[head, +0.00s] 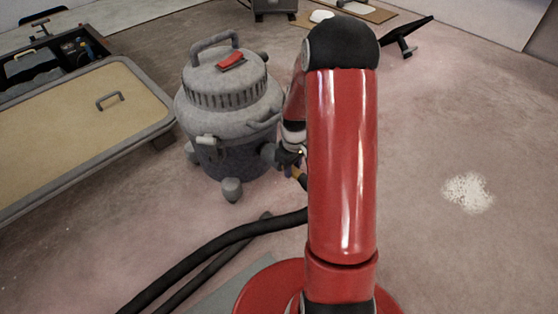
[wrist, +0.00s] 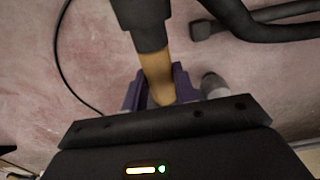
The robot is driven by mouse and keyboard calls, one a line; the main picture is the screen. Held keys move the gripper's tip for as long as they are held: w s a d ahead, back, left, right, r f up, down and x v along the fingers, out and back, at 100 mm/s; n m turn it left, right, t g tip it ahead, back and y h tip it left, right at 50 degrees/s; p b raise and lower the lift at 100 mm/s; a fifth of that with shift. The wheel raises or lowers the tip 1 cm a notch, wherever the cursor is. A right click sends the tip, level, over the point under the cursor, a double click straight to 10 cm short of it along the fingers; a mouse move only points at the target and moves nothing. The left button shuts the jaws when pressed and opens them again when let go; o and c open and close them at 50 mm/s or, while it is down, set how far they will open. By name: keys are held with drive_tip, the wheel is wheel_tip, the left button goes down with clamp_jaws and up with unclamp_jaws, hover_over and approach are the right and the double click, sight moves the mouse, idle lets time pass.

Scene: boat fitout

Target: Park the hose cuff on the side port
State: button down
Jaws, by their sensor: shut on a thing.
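The grey shop vacuum (head: 228,118) stands on the floor left of my arm in the head view. A dark round stub, apparently its side port (head: 268,154), faces my gripper (head: 291,157). In the wrist view my gripper (wrist: 158,92) is shut on the tan hose cuff (wrist: 156,70), with a dark finger on each side. The black hose end (wrist: 142,22) runs up from the cuff. In the head view the cuff (head: 299,176) is mostly hidden behind my red arm. A grey rounded piece (wrist: 213,86) lies just right of the cuff; I cannot tell whether it is the port.
A black hose (head: 215,247) crosses the floor in front of the vacuum. A white powder patch (head: 468,192) lies on otherwise clear floor at the right.

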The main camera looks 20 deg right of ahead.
sight(306, 178)
drive_tip(key=shift+s+d, duration=0.3)
drive_tip(key=shift+s, duration=0.6)
drive_tip(key=shift+s+d, duration=0.35)
drive_tip(key=shift+s, duration=0.5)
drive_tip(key=shift+s+d, duration=0.3)
drive_tip(key=shift+s, duration=0.6)
